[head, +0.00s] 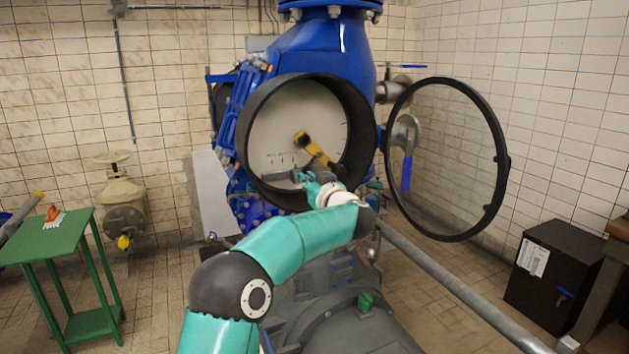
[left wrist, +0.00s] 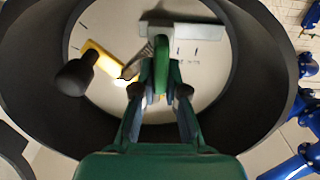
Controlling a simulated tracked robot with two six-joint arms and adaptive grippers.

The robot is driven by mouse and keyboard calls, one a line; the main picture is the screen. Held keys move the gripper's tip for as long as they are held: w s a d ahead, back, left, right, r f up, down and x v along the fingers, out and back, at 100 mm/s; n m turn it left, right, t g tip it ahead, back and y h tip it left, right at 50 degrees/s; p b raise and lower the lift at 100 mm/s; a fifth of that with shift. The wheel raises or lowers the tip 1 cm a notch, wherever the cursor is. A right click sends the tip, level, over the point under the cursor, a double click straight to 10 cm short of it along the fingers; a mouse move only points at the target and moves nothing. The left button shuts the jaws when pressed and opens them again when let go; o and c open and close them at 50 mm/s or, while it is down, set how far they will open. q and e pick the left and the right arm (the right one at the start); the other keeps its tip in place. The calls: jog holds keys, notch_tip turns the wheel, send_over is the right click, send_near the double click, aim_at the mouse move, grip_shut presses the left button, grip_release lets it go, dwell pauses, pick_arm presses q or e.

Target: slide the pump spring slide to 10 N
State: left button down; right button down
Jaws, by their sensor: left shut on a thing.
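The pump spring slide is inside the round dark housing (head: 247,150), low on its pale face (head: 285,122). In the left wrist view the slide shows as a grey bar (left wrist: 205,32) with a green tab (left wrist: 161,62). My left gripper (head: 308,178) reaches into the housing from below. In the left wrist view its fingers (left wrist: 160,88) are closed on the green tab. Short scale marks (head: 279,161) stand on the face beside the slide. Their numbers are too small to read. The fingers and tab hide part of the scale. My right gripper is not in view.
A yellow lever (head: 318,150) with a black knob (left wrist: 75,78) is on the face close to my gripper. The round glass cover (head: 445,160) stands open at the right. A green table (head: 55,237) is at the left. A grey pipe (head: 450,280) runs at the lower right.

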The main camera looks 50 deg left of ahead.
pick_arm(q)
jog(key=c, duration=1.2)
grip_release()
jog(key=shift+d, duration=0.15)
jog(key=v, duration=1.1)
jog(key=shift+d, duration=0.35)
jog(key=shift+s, duration=0.15)
